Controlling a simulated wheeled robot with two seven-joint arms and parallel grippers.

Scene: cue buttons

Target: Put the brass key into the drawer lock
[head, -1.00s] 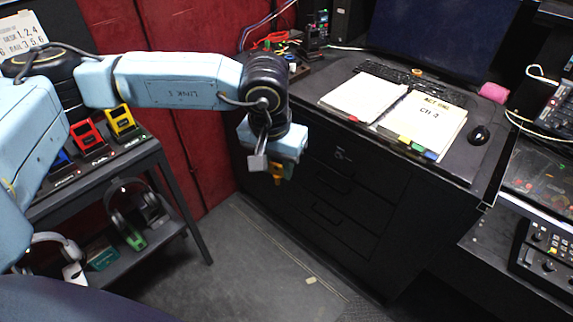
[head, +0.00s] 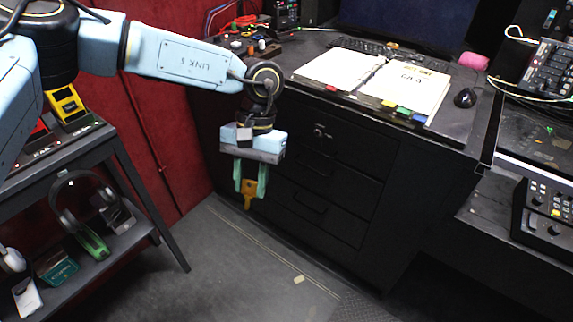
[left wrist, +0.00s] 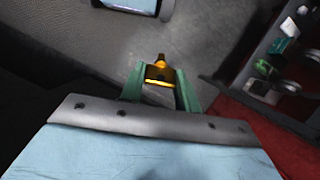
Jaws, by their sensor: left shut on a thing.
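My left gripper (head: 250,184) points down in front of the dark drawer cabinet. Its green fingers are shut on the brass key (head: 249,193), whose narrow end hangs below the fingertips. In the left wrist view the key (left wrist: 160,72) shows between the fingers, its narrow end pointing away from the gripper. The drawer lock (head: 320,131) is a small metallic round on the top drawer front, up and to the right of the gripper. The key is clear of it. My right gripper is not seen.
An open binder (head: 407,88) lies on the desk above the drawers, with a mouse (head: 465,97) to its right. A dark shelf (head: 125,160) with headphones (head: 85,215) stands at the left. The floor (head: 235,265) before the cabinet is mostly clear.

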